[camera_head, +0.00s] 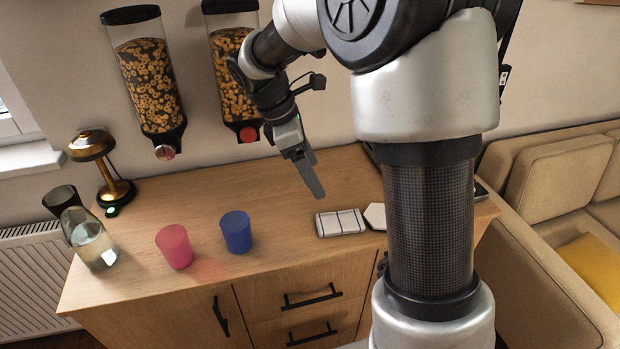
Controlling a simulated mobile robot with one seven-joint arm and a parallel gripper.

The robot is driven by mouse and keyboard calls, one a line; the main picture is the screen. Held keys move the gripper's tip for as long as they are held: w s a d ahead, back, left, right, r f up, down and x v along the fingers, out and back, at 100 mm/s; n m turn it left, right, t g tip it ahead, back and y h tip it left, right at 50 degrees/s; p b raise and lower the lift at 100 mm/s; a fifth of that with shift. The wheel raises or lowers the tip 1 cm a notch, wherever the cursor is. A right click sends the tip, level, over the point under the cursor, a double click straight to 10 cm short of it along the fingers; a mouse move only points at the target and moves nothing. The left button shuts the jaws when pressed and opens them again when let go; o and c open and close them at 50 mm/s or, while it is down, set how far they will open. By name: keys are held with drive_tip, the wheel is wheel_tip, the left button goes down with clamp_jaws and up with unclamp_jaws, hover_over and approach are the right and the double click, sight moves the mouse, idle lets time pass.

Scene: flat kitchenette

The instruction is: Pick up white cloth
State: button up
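A folded white cloth (340,223) with dark grid lines lies flat near the front edge of the wooden countertop (290,250), right of the cups. My gripper (316,188) hangs above the counter, above and a little left of the cloth in the picture. It points down and does not appear to touch the cloth. Its fingers are seen from the side and overlap, so I cannot tell whether they are apart. No object shows at the fingertips.
A blue cup (236,232), a pink cup (174,246), a glass carafe (90,240) and a brass lamp (98,160) stand to the left. A white angular item (375,216) lies right of the cloth. Cereal dispensers (150,85) hang on the wall. A sofa (560,190) stands right.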

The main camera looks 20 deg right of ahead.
drive_tip(key=b, duration=0.2)
approach(338, 219)
drive_tip(key=x, duration=0.2)
drive_tip(key=shift+s+d+f, duration=0.1)
drive_tip(key=shift+s+f, duration=0.2)
drive_tip(key=shift+f, duration=0.05)
drive_tip(key=shift+w+b+x, duration=0.2)
drive_tip(key=shift+b+x, duration=0.55)
drive_tip(key=shift+x, duration=2.25)
drive_tip(key=shift+c, duration=0.3)
drive_tip(key=c, duration=1.1)
